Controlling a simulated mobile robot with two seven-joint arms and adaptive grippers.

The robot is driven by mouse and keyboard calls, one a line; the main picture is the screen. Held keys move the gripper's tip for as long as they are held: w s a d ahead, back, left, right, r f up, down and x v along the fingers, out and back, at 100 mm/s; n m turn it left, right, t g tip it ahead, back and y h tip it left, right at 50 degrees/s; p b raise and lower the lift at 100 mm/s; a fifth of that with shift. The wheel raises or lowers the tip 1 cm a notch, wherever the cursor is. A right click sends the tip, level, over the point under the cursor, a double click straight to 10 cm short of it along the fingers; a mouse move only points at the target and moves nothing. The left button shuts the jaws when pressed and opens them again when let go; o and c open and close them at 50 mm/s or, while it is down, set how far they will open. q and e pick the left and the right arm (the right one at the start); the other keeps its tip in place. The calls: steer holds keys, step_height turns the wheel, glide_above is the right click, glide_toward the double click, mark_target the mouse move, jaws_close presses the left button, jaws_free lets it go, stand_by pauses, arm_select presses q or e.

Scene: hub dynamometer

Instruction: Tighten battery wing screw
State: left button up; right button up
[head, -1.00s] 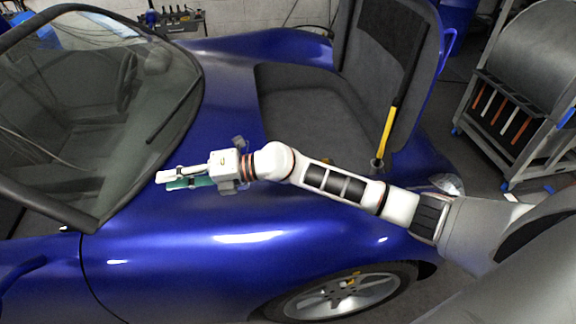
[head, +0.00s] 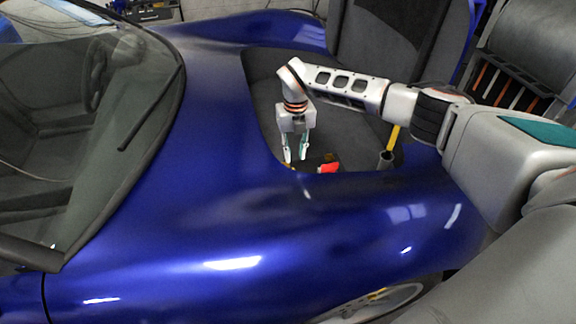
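My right gripper (head: 296,158) points down into the open front compartment of the blue car. Its two fingers are apart, with nothing visible between them. Just to the right of the fingertips, a small red part (head: 328,167) shows above the compartment's near edge. It looks like a battery terminal cover, and the body panel hides most of what is below it. The wing screw is too small or hidden to make out. My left gripper is not in view.
The blue fender (head: 230,230) lies in front of the compartment. The raised hood (head: 400,50) stands behind my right arm. A yellow prop (head: 392,138) and a dark cylindrical part (head: 385,159) are right of the red part. A tool cart (head: 510,75) stands back right.

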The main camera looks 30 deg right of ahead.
mark_target(294, 171)
steer(key=shift+f, duration=0.25)
step_height(294, 171, down, 4)
steer(key=shift+s+b, duration=0.15)
steer(key=shift+b, duration=0.5)
step_height(294, 171, down, 2)
steer(key=shift+f+b, duration=0.15)
steer(key=shift+b, duration=0.2)
steer(key=shift+f, duration=0.25)
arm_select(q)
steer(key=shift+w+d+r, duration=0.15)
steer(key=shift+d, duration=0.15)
arm_select(e)
steer(key=shift+r, duration=0.15)
jaws_close()
